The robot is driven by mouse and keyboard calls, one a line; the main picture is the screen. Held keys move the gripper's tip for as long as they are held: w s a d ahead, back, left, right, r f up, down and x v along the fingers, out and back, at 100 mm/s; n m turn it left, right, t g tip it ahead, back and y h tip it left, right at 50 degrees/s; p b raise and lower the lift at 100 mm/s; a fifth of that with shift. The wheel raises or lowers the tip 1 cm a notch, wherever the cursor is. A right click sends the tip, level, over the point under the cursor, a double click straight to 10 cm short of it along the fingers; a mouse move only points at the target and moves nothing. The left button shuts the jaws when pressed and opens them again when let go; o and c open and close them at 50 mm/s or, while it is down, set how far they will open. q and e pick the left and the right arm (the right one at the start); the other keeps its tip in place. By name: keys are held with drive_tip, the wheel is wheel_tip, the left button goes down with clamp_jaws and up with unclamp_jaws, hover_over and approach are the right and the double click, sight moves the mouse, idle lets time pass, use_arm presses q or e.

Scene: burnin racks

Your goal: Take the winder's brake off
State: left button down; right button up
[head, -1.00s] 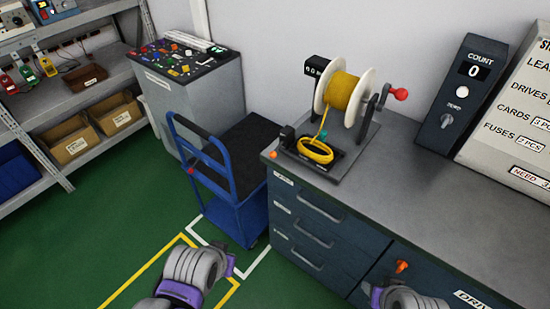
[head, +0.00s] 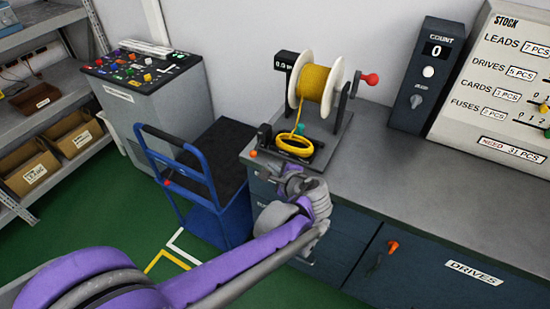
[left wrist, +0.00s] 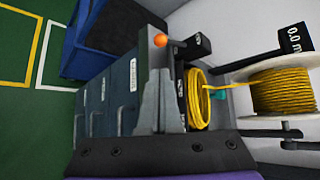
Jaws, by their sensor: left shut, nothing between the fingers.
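The winder (head: 342,120) stands on the bench's left end, its white spool (head: 293,88) wound with yellow cable. A red-knobbed crank (head: 370,79) is on its right. A loose yellow coil (head: 294,145) lies at its front, beside a small teal part (head: 300,128). An orange knob (head: 253,154) sits at the bench's front-left corner; it also shows in the left wrist view (left wrist: 160,40). I cannot tell which part is the brake. My left gripper (head: 274,163) is shut and empty, just in front of the winder, close to the knob. My right gripper is out of view.
A blue cart (head: 180,172) stands left of the bench. A count box (head: 428,75) reading 0 and a stock board (head: 500,75) stand at the bench's back right. Drawers and an orange-handled drives door (head: 440,270) are below. The bench right of the winder is clear.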

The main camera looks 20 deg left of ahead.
sight(263, 164)
use_arm(q)
drive_tip(key=shift+w+d, duration=0.15)
drive_tip(key=x, duration=1)
drive_tip(key=shift+w+r, duration=0.1)
drive_tip(key=shift+r, duration=0.05)
